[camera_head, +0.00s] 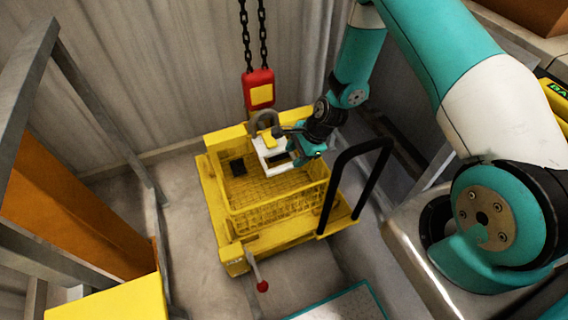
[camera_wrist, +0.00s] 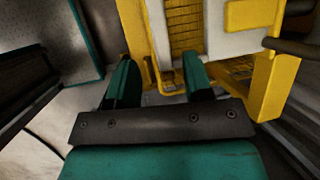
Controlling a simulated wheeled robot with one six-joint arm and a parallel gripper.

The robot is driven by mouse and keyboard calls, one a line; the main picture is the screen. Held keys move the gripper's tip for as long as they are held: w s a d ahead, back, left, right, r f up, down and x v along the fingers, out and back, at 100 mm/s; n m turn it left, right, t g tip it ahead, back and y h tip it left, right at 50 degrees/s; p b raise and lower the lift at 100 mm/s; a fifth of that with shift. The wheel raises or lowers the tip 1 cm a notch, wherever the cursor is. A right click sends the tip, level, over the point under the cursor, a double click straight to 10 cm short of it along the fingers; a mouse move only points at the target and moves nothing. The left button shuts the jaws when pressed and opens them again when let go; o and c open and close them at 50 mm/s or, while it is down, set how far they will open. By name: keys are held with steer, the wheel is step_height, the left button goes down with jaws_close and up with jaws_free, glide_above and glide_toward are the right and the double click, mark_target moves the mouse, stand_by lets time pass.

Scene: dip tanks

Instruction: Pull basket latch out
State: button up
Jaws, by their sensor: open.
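A yellow wire basket (camera_head: 275,190) sits in a yellow frame (camera_head: 222,232) below the robot. A lever with a red knob (camera_head: 262,286) sticks out from the frame's front side; I cannot tell if this is the basket latch. My gripper (camera_head: 300,148) is at the back right of the basket, beside a white plate (camera_head: 268,158) with a yellow block. In the wrist view my gripper (camera_wrist: 160,68) has its two teal fingers apart with nothing held between them. Yellow basket mesh (camera_wrist: 185,25) and a white plate (camera_wrist: 245,42) lie just beyond the fingertips.
A red hoist block (camera_head: 259,92) hangs on a chain, with a grey hook close to my gripper. A black bar handle (camera_head: 342,180) rises at the frame's right. Grey posts and an orange panel (camera_head: 65,215) stand at left. Open floor lies left of the frame.

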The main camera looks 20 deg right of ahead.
mark_target(286, 166)
steer(key=x, duration=0.5)
steer(key=shift+a+f, duration=0.2)
steer(key=shift+f, duration=0.15)
jaws_close()
